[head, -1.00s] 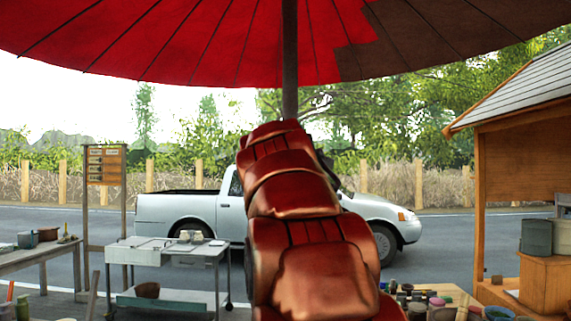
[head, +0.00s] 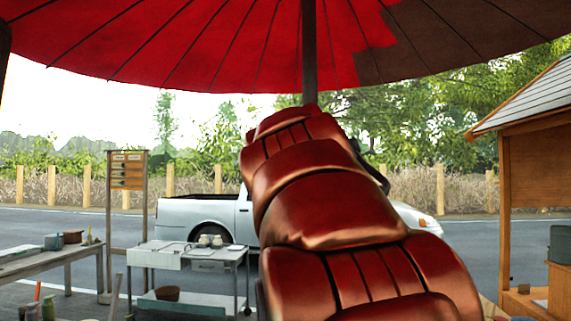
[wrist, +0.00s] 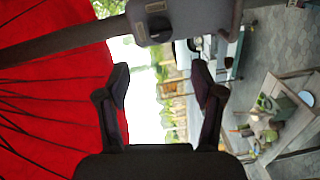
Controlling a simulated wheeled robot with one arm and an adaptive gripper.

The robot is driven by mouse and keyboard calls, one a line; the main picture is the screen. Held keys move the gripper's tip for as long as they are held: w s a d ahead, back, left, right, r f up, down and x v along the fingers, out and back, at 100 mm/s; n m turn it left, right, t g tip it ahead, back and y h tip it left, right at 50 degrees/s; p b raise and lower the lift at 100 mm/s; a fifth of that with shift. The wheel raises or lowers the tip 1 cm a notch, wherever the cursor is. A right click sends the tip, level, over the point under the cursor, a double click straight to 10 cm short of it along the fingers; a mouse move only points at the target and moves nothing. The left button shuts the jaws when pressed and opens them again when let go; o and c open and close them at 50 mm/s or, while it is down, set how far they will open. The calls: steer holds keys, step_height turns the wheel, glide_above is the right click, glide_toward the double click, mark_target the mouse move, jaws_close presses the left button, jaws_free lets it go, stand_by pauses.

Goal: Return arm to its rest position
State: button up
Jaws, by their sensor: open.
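My arm (head: 325,195), clad in red padded covers, rises through the middle of the head view and hides part of the truck behind it. My gripper cannot be made out in the head view. In the wrist view my gripper (wrist: 160,85) shows with its two dark fingers spread apart. It is open, with nothing between the fingers. A dark pole (wrist: 70,38) with a clamp-like fitting (wrist: 155,22) crosses the wrist view beyond the fingertips.
A red umbrella (head: 220,45) spreads overhead on a pole (head: 309,50) behind my arm. A white cart (head: 190,258) and a wooden table (head: 40,262) stand at left. A wooden stall (head: 530,170) stands at right. A white pickup (head: 195,215) is on the road behind.

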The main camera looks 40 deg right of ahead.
stand_by(0.4)
steer(key=a+f+m+g+y, duration=0.1)
steer(key=a+f+g+y, duration=0.3)
steer(key=f, duration=0.8)
steer(key=a+f+m+t+y, duration=0.1)
steer(key=a+f+y, duration=0.1)
steer(key=a+f, duration=0.65)
steer(key=a+f+m+g+y, duration=0.1)
steer(key=a+f+g+y, duration=0.15)
steer(key=f, duration=1.25)
steer(key=s+a+f+m+g+y, duration=0.1)
steer(key=s+a+f+g+y, duration=0.1)
steer(key=s+a+f, duration=0.6)
steer(key=s+a+f+m+g+y, duration=0.2)
steer(key=s+a+f+g, duration=0.3)
steer(key=s+a+f, duration=0.3)
steer(key=s+f+y, duration=0.1)
steer(key=s+f, duration=0.3)
steer(key=s, duration=0.2)
steer(key=shift+a+f, duration=0.2)
steer(key=shift+f, duration=0.1)
